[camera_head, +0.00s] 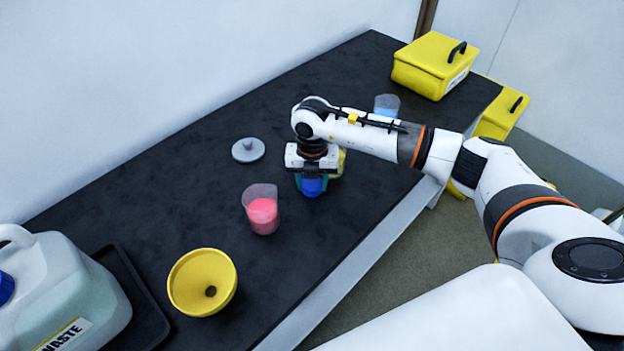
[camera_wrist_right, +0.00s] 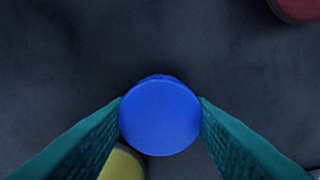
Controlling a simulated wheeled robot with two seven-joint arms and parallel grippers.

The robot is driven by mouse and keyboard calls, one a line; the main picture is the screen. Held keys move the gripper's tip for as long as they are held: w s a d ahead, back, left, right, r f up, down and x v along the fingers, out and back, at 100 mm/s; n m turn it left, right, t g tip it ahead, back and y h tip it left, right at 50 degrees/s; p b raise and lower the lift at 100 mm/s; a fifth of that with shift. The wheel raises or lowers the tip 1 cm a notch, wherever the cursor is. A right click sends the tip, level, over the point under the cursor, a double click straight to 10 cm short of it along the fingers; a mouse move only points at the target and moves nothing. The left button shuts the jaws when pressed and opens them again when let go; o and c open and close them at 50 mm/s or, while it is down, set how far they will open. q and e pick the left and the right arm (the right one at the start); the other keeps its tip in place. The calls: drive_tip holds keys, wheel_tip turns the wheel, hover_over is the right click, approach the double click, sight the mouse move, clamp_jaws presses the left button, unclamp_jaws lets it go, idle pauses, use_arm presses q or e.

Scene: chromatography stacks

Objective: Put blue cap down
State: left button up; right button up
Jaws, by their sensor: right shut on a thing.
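The blue cap (camera_head: 312,187) is held by my right gripper (camera_head: 311,181) over the black bench, near the middle of the head view. In the right wrist view the blue cap (camera_wrist_right: 160,116) sits between the two green fingertips, which touch its sides. The height of the cap above the bench is hard to tell. My left gripper is not in view.
A beaker of pink stuff (camera_head: 262,212) stands just left of the cap. A grey lid (camera_head: 248,150), a yellow funnel (camera_head: 202,283), a waste jug (camera_head: 70,285) and a beaker of blue liquid (camera_head: 386,106) are also on the black bench (camera_head: 200,200). Yellow boxes (camera_head: 434,66) stand at the far end.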

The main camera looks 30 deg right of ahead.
sight(312, 183)
drive_tip(key=shift+s+f, duration=0.1)
drive_tip(key=shift+f, duration=0.1)
drive_tip(key=o, duration=1)
drive_tip(key=shift+a, duration=0.1)
drive_tip(key=shift+s+f, duration=0.1)
drive_tip(key=shift+f, duration=0.05)
drive_tip(key=shift+r+p, duration=0.4)
drive_tip(key=shift+r, duration=0.1)
wheel_tip(312, 183, up, 13)
drive_tip(key=shift+f, duration=0.2)
